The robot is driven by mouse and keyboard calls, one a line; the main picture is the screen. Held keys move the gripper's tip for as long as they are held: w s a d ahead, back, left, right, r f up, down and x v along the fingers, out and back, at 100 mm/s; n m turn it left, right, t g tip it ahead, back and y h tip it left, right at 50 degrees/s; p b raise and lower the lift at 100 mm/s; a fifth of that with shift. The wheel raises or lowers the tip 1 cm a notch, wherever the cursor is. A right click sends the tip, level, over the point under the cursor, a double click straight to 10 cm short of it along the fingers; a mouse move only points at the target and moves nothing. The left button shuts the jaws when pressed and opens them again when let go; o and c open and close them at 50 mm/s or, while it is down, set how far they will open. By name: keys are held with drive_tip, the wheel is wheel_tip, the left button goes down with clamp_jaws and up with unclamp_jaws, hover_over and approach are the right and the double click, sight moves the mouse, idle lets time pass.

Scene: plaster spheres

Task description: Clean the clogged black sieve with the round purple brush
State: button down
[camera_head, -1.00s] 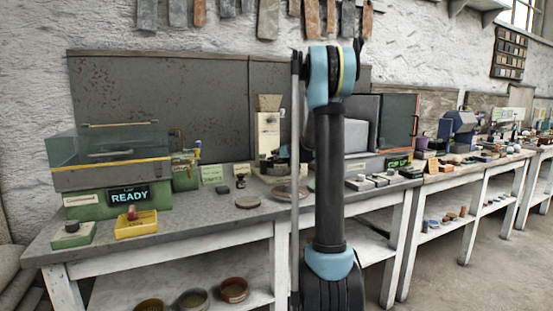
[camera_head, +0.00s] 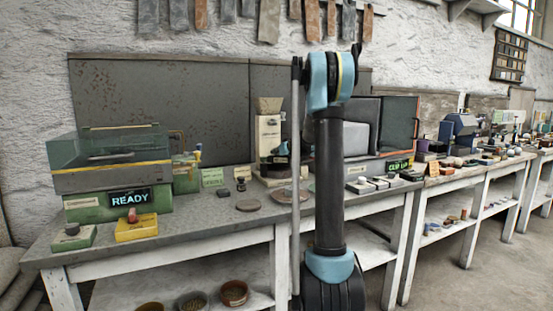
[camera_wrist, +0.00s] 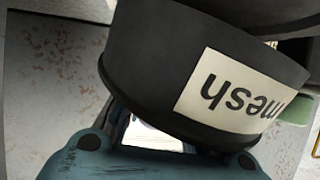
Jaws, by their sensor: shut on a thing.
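The black sieve (camera_wrist: 200,70) fills much of the wrist view. It is a round black ring, tilted in the picture, with a pale label whose word "mesh" reads upside down. My gripper (camera_wrist: 165,158), teal with dark joints, is shut on the sieve's near lower side. The sieve's mesh surface is not visible from here, so I cannot see how clogged it is. In the head view my arm covers the middle of the bench, and a small teal part beside it is probably my wrist. I cannot make out the round purple brush in either view.
A white device (camera_head: 270,135) stands behind. Round pans (camera_head: 234,293) sit on the lower shelf. The bench front left of my arm is mostly clear.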

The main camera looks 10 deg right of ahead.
drive_tip(key=shift+w, duration=0.15)
idle(0.4)
drive_tip(key=shift+w+r, duration=0.15)
drive_tip(key=shift+w, duration=0.55)
drive_tip(key=shift+s, duration=0.45)
drive_tip(key=shift+s+d+r, duration=0.1)
drive_tip(key=shift+s, duration=1.15)
drive_tip(key=shift+w+a, duration=0.15)
drive_tip(key=shift+w, duration=0.75)
drive_tip(key=shift+w+a, duration=0.1)
drive_tip(key=shift+w, duration=0.75)
drive_tip(key=shift+s+d, duration=0.15)
drive_tip(key=shift+s, duration=0.7)
drive_tip(key=shift+s+d, duration=0.1)
drive_tip(key=shift+s, duration=0.85)
